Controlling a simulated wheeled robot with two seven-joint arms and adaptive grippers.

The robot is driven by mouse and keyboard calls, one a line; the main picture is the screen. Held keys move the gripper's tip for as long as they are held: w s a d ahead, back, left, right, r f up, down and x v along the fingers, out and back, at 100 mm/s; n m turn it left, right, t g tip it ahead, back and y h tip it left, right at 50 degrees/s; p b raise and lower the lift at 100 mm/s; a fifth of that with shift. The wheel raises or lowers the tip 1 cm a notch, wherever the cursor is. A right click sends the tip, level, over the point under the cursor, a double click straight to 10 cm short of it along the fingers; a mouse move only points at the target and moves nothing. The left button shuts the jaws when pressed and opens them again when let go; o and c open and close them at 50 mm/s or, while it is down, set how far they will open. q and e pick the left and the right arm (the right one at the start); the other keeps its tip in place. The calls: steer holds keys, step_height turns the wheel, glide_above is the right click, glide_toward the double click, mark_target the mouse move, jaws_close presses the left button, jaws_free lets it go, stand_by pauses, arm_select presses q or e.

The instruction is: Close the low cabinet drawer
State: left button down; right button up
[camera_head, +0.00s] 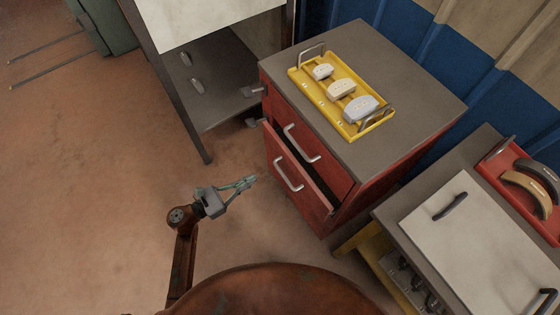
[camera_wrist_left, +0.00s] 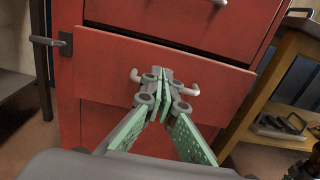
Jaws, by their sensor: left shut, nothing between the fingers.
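The low red cabinet (camera_head: 345,195) has a grey top and two drawer fronts with silver handles. Its lower drawer (camera_head: 300,181) stands out from the cabinet body, with a dark gap along its top edge. In the left wrist view the lower drawer front (camera_wrist_left: 225,78) fills the middle, slightly tilted. My left gripper (camera_head: 250,182) is shut and empty, left of the drawer front in the head view. In the left wrist view its fingertips (camera_wrist_left: 163,75) overlap the drawer handle (camera_wrist_left: 190,91); I cannot tell whether they touch it. My right gripper is not in view.
A yellow tray (camera_head: 294,72) with several pads lies on the cabinet top. A grey workbench (camera_head: 225,115) stands behind left. A table (camera_head: 385,208) with a white case (camera_head: 480,240) and a red tray (camera_head: 492,165) is at right. Floor left of the cabinet is clear.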

mark_target(288, 158)
arm_select(q)
steer(key=b+x, duration=0.2)
steer(key=x, duration=1)
steer(key=shift+w+d, duration=0.3)
steer(key=shift+d, duration=0.15)
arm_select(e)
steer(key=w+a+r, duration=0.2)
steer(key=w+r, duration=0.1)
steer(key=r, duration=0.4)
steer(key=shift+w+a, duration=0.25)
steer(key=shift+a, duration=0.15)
arm_select(q)
steer(key=shift+w+d+b, duration=0.1)
steer(key=shift+d+b, duration=0.05)
steer(key=shift+b, duration=0.2)
steer(key=shift+b+x, duration=0.4)
steer(key=shift+x, duration=0.7)
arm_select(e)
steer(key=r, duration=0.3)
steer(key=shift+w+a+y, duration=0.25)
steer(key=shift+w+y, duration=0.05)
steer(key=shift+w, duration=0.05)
